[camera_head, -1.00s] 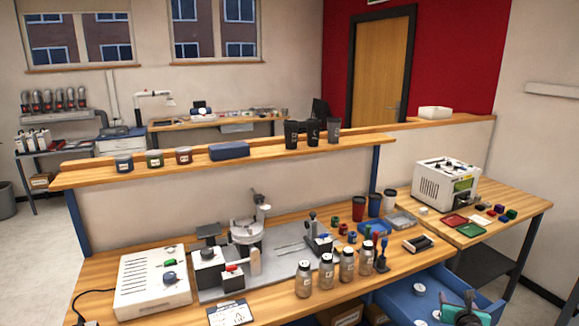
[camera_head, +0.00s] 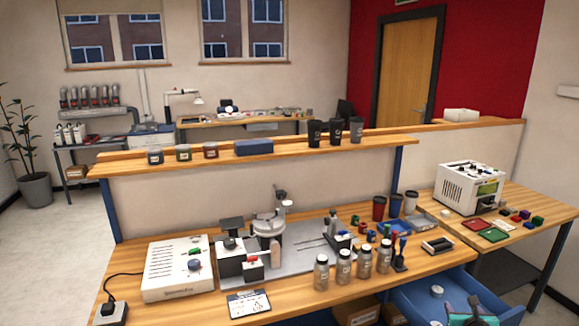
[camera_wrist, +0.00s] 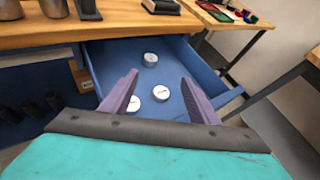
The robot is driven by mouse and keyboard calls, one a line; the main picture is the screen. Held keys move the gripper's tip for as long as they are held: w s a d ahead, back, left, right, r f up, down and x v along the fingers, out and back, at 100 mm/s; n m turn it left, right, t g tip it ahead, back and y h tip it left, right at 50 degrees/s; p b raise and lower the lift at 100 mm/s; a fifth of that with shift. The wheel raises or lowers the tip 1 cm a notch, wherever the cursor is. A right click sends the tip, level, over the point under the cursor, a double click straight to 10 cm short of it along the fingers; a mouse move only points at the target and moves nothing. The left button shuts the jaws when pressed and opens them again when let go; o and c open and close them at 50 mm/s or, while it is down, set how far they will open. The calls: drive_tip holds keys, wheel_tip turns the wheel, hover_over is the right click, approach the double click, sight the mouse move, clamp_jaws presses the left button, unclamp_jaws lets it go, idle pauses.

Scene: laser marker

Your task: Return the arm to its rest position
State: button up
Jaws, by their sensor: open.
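My gripper (camera_wrist: 158,98) is open and empty in the wrist view, its two purple fingers spread apart above an open blue drawer (camera_wrist: 102,75). Several white round discs lie in the drawer, one of them (camera_wrist: 150,59) near the back and two closer between and beside my fingers. In the head view my gripper (camera_head: 474,306) shows at the lower right, in front of the drawer (camera_head: 405,300), partly cut off by the frame edge.
The wooden workbench (camera_head: 290,301) carries a white control box (camera_head: 178,268), a metal fixture, several glass jars and cups. A side table (camera_head: 535,215) with a white machine (camera_head: 470,187) stands at right. Open floor (camera_head: 55,255) lies at left.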

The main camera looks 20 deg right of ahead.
drive_tip(key=w+a+f+n+g+y, duration=0.1)
drive_tip(key=w+a+f+n+y, duration=0.2)
drive_tip(key=w+a+n, duration=0.6)
drive_tip(key=w+a+f+n+g+y, duration=0.1)
drive_tip(key=w+a+f+n+y, duration=0.25)
drive_tip(key=a, duration=0.85)
drive_tip(key=w+a+f+n+y, duration=0.2)
drive_tip(key=w+a+f+n, duration=0.2)
drive_tip(key=a+n, duration=0.55)
drive_tip(key=s+a+f+n+g, duration=0.2)
drive_tip(key=a+f+n+g, duration=0.1)
drive_tip(key=a+n, duration=0.55)
drive_tip(key=s+a+f+n+g, duration=0.25)
drive_tip(key=a+n, duration=0.25)
drive_tip(key=a, duration=0.6)
drive_tip(key=s+a+f+n+g, duration=0.2)
drive_tip(key=s+a+n+g, duration=0.1)
drive_tip(key=a+n, duration=0.5)
drive_tip(key=s+f+m+g+b, duration=0.1)
drive_tip(key=s+f+g+b, duration=0.4)
drive_tip(key=s+f, duration=2)
drive_tip(key=f+b, duration=0.2)
drive_tip(key=b, duration=0.1)
drive_tip(key=shift+a, duration=0.4)
drive_tip(key=shift+r+m, duration=0.1)
drive_tip(key=shift+m, duration=0.15)
